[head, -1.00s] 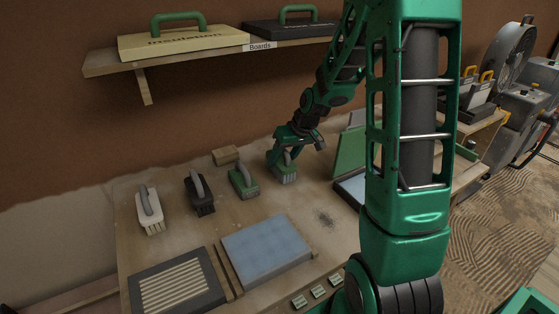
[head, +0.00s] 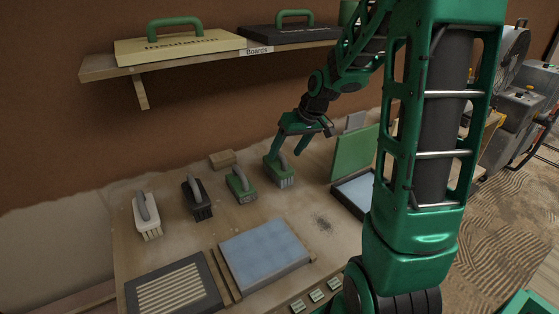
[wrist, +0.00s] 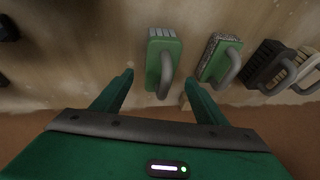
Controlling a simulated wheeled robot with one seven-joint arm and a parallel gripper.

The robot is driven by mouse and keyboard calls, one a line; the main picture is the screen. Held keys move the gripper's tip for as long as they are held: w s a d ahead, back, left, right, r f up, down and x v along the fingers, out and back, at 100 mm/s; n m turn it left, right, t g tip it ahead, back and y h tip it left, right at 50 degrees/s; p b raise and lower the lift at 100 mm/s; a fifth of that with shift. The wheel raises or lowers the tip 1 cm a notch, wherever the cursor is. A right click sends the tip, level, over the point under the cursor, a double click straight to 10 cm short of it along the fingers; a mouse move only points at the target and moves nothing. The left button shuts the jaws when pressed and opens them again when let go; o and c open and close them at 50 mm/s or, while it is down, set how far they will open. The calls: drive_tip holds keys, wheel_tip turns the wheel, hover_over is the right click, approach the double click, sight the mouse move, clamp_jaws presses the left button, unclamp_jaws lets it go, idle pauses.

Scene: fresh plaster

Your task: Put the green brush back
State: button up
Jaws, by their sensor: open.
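A green brush with a grey handle (head: 284,178) stands on the bench at the right end of a row of brushes. My gripper (head: 287,157) is open and empty, just above and behind it. In the wrist view the same brush (wrist: 155,50) shows ahead of and between the open fingertips, and nothing is gripped. A second green brush (head: 240,188) stands to its left in the head view; in the wrist view it is on the right (wrist: 212,52), with grey bristles showing.
A black brush (head: 202,206) and a white brush (head: 150,230) continue the row leftward. A wooden block (head: 222,159) lies behind. A blue-surfaced tray (head: 265,250) lies in front, and a green board (head: 355,150) stands at right. A shelf (head: 200,62) overhangs the back.

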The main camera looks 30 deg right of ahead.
drive_tip(key=v, duration=0.5)
drive_tip(key=shift+a, duration=0.1)
idle(0.4)
drive_tip(key=s+a+r+h, duration=0.2)
drive_tip(key=s+a, duration=0.9)
drive_tip(key=s, duration=0.2)
drive_tip(key=s+d+m+g, duration=0.2)
drive_tip(key=s+d, duration=0.3)
drive_tip(key=s, duration=0.3)
drive_tip(key=s+d+f+m+g, duration=0.1)
drive_tip(key=s+d+m, duration=0.3)
drive_tip(key=s, duration=0.5)
drive_tip(key=shift+d+f+g, duration=0.25)
drive_tip(key=shift+d+g, duration=0.55)
drive_tip(key=shift+d, duration=0.05)
